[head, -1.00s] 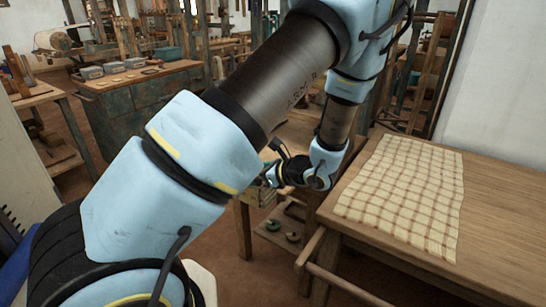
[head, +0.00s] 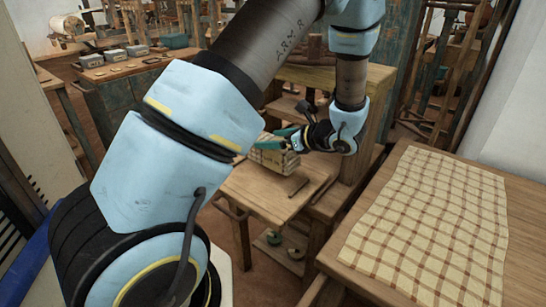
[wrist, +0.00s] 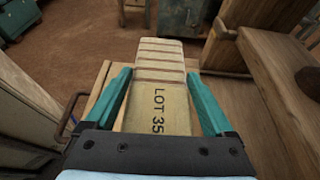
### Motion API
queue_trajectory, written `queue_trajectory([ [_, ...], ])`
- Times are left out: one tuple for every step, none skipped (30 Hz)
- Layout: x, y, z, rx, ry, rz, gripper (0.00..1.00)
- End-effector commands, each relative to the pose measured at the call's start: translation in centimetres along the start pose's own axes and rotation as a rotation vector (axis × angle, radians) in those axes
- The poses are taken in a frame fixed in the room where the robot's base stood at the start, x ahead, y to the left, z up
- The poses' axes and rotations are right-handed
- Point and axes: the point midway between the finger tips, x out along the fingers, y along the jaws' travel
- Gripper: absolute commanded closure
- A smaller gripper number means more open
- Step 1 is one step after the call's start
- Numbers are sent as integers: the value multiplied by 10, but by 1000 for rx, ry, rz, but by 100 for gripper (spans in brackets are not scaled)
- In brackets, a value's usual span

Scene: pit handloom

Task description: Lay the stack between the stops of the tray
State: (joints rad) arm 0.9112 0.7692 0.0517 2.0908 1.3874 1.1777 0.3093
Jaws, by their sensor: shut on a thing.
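The stack (head: 270,157) is a pale, long bundle of layered pieces. In the wrist view the stack (wrist: 158,75) has a tan face marked "LOT 35" and several bands across its far part. My gripper (wrist: 160,98) is shut on it, one teal finger along each side. In the head view my gripper (head: 284,136) holds the stack over a light wooden surface (head: 245,192), which seems to be the tray. A dark strip (head: 298,186) lies on it to the right of the stack, perhaps a stop. Whether the stack touches the wood I cannot tell; my arm hides part.
A table with a checked cloth (head: 430,225) stands at the right, near the wooden surface. A wooden frame (head: 375,110) rises behind my gripper. A bench with grey boxes (head: 115,56) stands at the back left. Round items (head: 274,238) lie on a low shelf below.

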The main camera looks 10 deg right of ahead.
Motion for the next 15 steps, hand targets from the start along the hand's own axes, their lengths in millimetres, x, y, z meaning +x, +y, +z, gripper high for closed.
queue_trajectory([
  [2,0,-5,2,0,1,77],
  [4,0,-8,2,0,0,77],
  [4,0,-10,0,0,-1,77],
  [5,0,-12,-1,0,-1,77],
  [6,0,-14,-1,0,0,77],
  [8,0,-18,0,0,1,77],
  [10,0,-22,1,0,1,77],
  [11,0,-26,2,0,2,77],
  [14,1,-32,2,0,2,77],
  [15,0,-36,3,-1,1,77],
  [17,0,-40,2,-1,1,77],
  [18,0,-44,1,-1,0,77],
  [20,0,-46,1,0,0,77],
  [20,0,-48,0,0,0,77],
  [21,0,-50,-1,0,-1,77],
])
